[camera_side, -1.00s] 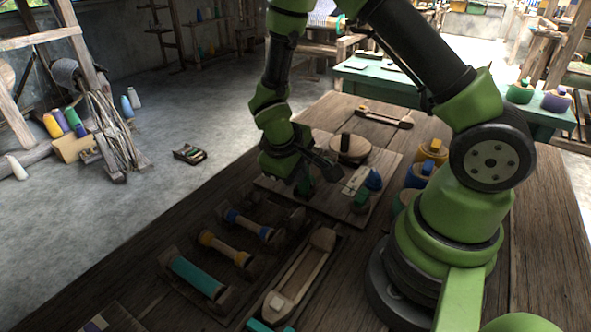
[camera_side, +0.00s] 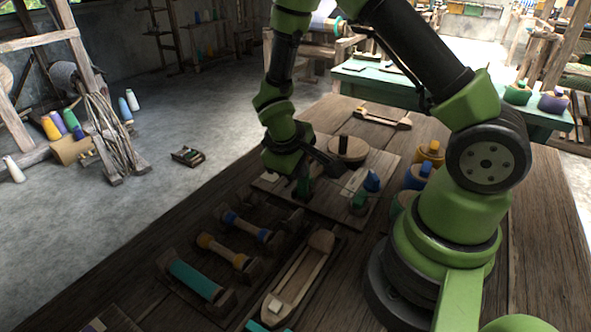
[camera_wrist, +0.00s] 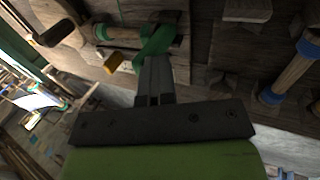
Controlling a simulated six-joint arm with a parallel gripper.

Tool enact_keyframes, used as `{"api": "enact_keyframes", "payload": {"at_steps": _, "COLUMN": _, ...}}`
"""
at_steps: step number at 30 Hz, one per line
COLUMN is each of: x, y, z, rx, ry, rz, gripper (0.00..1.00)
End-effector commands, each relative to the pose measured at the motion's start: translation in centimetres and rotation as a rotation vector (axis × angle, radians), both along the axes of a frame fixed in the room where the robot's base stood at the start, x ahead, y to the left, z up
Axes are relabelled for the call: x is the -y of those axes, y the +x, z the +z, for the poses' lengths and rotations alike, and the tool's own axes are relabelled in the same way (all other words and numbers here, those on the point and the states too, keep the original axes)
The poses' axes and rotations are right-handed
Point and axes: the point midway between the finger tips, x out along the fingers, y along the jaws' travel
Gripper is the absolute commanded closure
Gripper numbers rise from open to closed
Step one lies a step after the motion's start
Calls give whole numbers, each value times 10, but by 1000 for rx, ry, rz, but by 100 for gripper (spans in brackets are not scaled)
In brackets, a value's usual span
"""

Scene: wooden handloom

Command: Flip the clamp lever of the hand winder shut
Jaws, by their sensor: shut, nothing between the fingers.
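The hand winder sits on a wooden board (camera_side: 325,205) on the table, with a round wooden disc (camera_side: 347,149) at its back. A green strap-like piece, apparently the clamp lever (camera_wrist: 157,42), shows in the wrist view just beyond my fingertips. In the side view a green part (camera_side: 303,187) stands under my gripper, partly hidden by it. My gripper (camera_wrist: 155,62) is shut and empty, its fingers together, with the tips at the lower end of the green piece. I cannot tell whether they touch. The lever's exact angle is unclear.
Several spools lie in front, including a teal one (camera_side: 196,279), beside a wooden shuttle (camera_side: 300,281). Coloured pots (camera_side: 418,175) stand near my base.

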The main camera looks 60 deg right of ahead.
Motion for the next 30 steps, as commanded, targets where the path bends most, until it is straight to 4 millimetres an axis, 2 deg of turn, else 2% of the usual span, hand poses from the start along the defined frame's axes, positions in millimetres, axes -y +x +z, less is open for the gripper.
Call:
{"api": "enact_keyframes", "payload": {"at_steps": 13, "x": -16, "y": 0, "z": -5, "rx": -1, "ry": -5, "rz": -3, "gripper": 100}}
{"api": "enact_keyframes", "payload": {"at_steps": 19, "x": -52, "y": 0, "z": -5, "rx": -1, "ry": -7, "rz": 2, "gripper": 100}}
{"api": "enact_keyframes", "payload": {"at_steps": 24, "x": -62, "y": 2, "z": 37, "rx": 10, "ry": -5, "rz": -5, "gripper": 100}}
{"api": "enact_keyframes", "payload": {"at_steps": 30, "x": -75, "y": 1, "z": 73, "rx": 6, "ry": -3, "rz": -5, "gripper": 100}}
